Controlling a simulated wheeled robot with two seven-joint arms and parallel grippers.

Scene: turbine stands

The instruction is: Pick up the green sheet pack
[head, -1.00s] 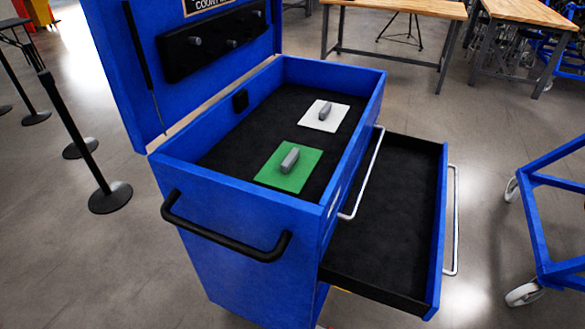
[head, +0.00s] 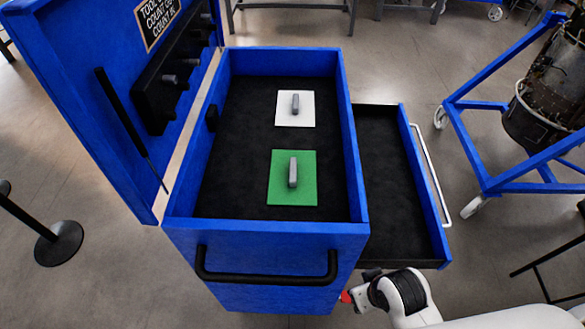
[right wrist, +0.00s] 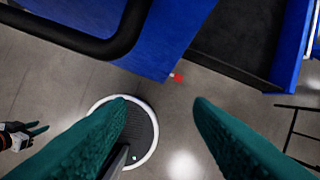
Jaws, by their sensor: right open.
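The green sheet pack (head: 292,190) is a flat green square with a grey raised handle. It lies in the open top of the blue tool cabinet (head: 265,228), nearer its front end. My right arm comes in at the lower right of the head view, outside the cabinet and below the drawer; its fingers are not clear there. In the right wrist view my right gripper (right wrist: 160,106) has two teal fingers wide apart with nothing between them. Part of my left gripper (right wrist: 33,129) shows at the left edge of that view; its opening is unclear.
A white sheet pack (head: 295,119) with a grey handle lies behind the green one. The raised lid (head: 80,90) stands at left. A black handle (head: 265,280) crosses the cabinet front. An empty drawer (head: 395,190) is pulled out at right. A blue frame stand (head: 480,160) stands farther right.

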